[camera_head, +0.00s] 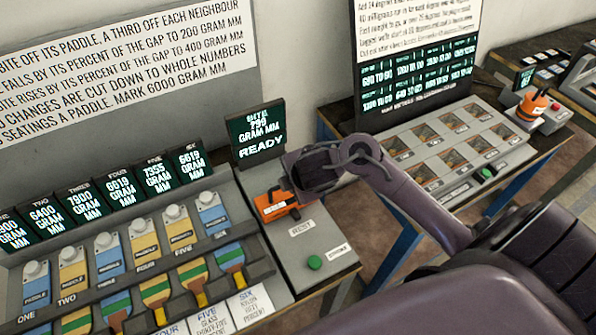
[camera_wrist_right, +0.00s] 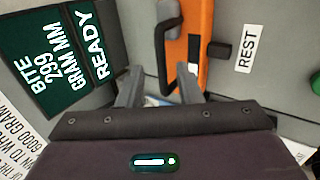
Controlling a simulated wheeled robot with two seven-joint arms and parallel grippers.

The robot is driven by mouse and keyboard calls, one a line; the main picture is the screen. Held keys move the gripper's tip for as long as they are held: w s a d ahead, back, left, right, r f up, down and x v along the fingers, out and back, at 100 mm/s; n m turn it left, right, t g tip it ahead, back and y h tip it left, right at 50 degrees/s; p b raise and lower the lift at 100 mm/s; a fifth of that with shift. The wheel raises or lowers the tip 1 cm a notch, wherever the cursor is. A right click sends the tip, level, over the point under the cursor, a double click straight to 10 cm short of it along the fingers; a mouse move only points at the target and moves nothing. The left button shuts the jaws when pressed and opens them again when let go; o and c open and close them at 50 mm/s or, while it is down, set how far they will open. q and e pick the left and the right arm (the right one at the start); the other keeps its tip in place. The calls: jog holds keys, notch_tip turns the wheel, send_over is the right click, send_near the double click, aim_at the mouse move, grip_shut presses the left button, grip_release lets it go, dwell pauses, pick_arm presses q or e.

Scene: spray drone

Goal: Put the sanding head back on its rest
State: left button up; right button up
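The orange sanding head (camera_head: 276,206), with dark fittings, is on the grey panel beside the REST label (camera_head: 301,228). I cannot tell whether it sits fully seated on a rest. In the right wrist view the orange body (camera_wrist_right: 189,40) lies just beyond the fingertips, more towards the right finger, with the REST label (camera_wrist_right: 245,48) to its right. My left gripper is out of view.
A small display (camera_head: 257,135) reading READY stands behind the panel. A green button (camera_head: 314,262) is at the panel's front. Left are several paddles (camera_head: 111,255) under displays. Another bench with an orange tool (camera_head: 533,105) is at right.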

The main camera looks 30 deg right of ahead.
jog(key=p+v, duration=0.3)
jog(key=v, duration=0.4)
jog(key=shift+s+r+p, duration=0.2)
jog(key=shift+r+p, duration=0.05)
jog(key=shift+p, duration=0.1)
